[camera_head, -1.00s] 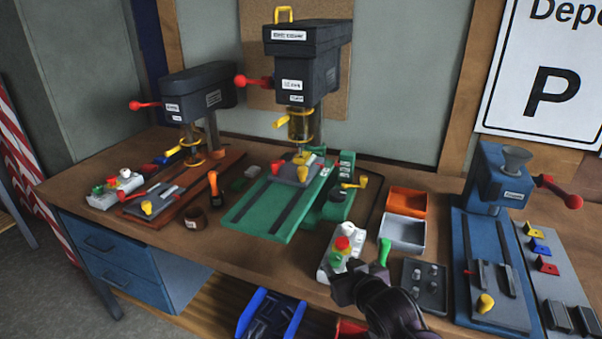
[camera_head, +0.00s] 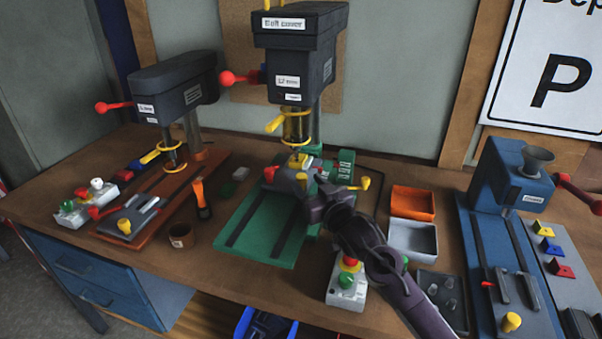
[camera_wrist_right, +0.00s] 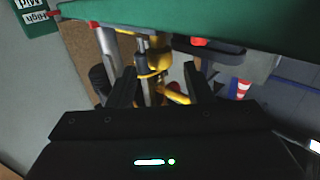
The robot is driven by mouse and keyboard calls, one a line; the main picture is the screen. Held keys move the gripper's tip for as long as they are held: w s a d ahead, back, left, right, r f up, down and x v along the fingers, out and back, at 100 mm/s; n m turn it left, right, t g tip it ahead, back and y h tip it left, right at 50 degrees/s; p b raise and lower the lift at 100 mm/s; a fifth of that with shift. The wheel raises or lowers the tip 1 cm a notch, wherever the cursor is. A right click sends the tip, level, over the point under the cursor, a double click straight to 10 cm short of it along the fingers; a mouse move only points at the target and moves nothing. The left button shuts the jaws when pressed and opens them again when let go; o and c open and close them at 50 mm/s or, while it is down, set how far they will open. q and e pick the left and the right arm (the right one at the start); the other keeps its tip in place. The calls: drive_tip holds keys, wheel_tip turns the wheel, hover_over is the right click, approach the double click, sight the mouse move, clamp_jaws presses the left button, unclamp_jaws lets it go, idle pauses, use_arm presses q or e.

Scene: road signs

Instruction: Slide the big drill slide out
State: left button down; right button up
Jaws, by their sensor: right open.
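The big drill (camera_head: 297,70) is a tall dark machine at the middle of the bench on a green base (camera_head: 262,228) with two dark grooves. Its grey slide (camera_head: 282,178) sits towards the back of this base, under the chuck and yellow ring, with a yellow part on top. My right gripper (camera_head: 318,198) is at the slide's front right and hides part of it. In the wrist view my right gripper (camera_wrist_right: 160,88) is open, with yellow parts showing between and beyond its fingers. I cannot tell whether it touches the slide. My left gripper is not in view.
A smaller drill (camera_head: 172,95) on a red-brown base stands left. Orange (camera_head: 412,201) and grey (camera_head: 413,240) bins and a blue machine (camera_head: 512,180) are right. The front of the green base is clear.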

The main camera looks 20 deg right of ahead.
sight(304, 181)
drive_tip(key=w, duration=0.4)
drive_tip(key=shift+a+f+p, duration=0.2)
drive_tip(key=shift+a+p, duration=0.1)
drive_tip(key=shift+a, duration=0.1)
drive_tip(key=shift+w+a+f, duration=0.1)
drive_tip(key=shift+w, duration=0.1)
drive_tip(key=shift+s, duration=0.15)
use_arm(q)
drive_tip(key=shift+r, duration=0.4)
use_arm(e)
clamp_jaws()
